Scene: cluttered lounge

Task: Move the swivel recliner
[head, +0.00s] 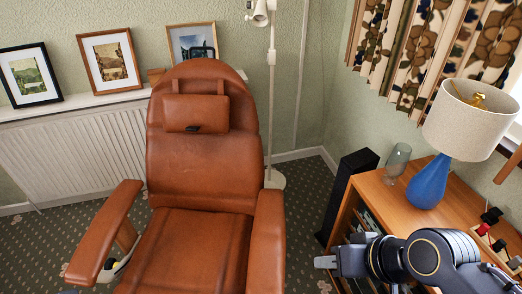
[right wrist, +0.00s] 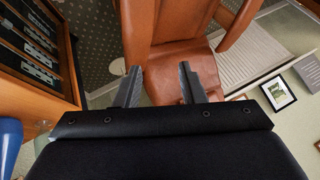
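The swivel recliner (head: 202,165) is brown leather with a headrest pillow and two padded armrests. It stands in the middle of the head view, facing me, and its lower part is cut off by the bottom edge. My right gripper (head: 322,262) is to the right of the recliner's right-hand armrest, apart from it. In the right wrist view the two fingers of my right gripper (right wrist: 160,88) are spread with nothing between them, and the recliner (right wrist: 178,55) shows beyond them. My left gripper is not in view.
A wooden shelf unit (head: 372,195) with a blue lamp (head: 428,184) and a glass stands close to my right arm. A black box (head: 347,190) and a floor lamp (head: 272,110) stand behind. A radiator (head: 75,150) and framed pictures line the back wall. Patterned carpet (head: 303,215) is clear between recliner and shelf.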

